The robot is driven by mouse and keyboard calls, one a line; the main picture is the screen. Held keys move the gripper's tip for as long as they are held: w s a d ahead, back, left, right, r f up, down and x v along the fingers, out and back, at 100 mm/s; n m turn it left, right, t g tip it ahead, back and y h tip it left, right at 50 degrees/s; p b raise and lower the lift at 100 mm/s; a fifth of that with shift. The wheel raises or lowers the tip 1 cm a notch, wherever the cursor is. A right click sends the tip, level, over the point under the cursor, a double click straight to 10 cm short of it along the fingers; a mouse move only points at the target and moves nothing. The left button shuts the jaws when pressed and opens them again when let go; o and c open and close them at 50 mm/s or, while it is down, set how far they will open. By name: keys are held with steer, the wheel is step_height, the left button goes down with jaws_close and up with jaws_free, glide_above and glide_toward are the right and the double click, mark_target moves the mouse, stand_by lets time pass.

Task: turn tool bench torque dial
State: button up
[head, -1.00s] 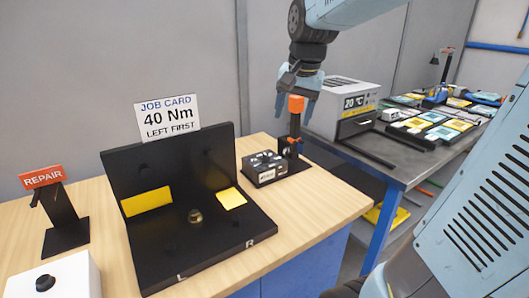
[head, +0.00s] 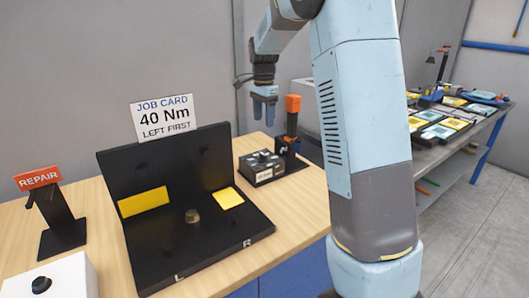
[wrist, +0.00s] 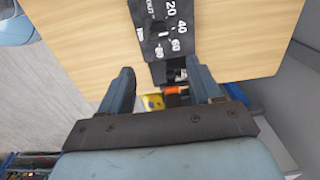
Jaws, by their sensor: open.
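The torque dial unit, a small black box with a dial face on top (head: 262,167), sits on the wooden bench right of the black stand. In the wrist view its numbered face (wrist: 165,24) shows at the top, with marks such as 20, 40, 60 and 80. My gripper (head: 264,112) is open and empty, pointing down above the unit and apart from it. In the wrist view the dial face lies just beyond my fingertips (wrist: 160,68). The job card (head: 164,118) reads "40 Nm, LEFT FIRST".
An orange-topped upright tool (head: 292,104) stands in a black holder close behind and right of the dial unit. The black stand (head: 150,240) with yellow pads is to the left. A REPAIR sign (head: 38,178) and white box (head: 55,280) are farther left. A grey table stands right.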

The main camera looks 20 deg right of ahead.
mark_target(263, 157)
step_height(263, 157, down, 14)
steer(key=shift+r, duration=0.2)
stand_by(0.4)
steer(key=shift+c, duration=0.2)
steer(key=c, duration=1)
